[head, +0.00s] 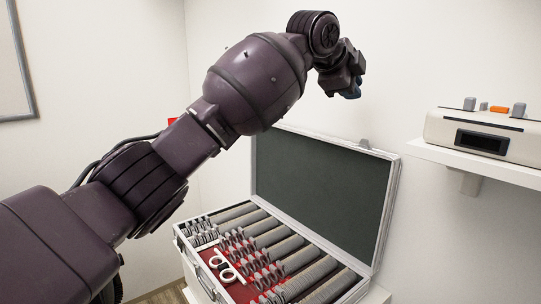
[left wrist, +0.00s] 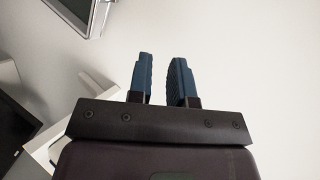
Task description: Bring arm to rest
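My left arm comes in from the left in the head view and reaches up and across the room in front of the wall. My left gripper (head: 352,92) is raised above the open case, pointing away to the right. In the left wrist view its two blue fingers (left wrist: 160,80) stand apart with a small gap and nothing between them. My right gripper is in neither view.
An open lens case (head: 183,238) with rows of trial lenses and a white frame (head: 222,266) stands below the arm, its lid (head: 325,190) upright. A white shelf (head: 480,158) at right carries a white device (head: 490,130). Bare wall surrounds the gripper.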

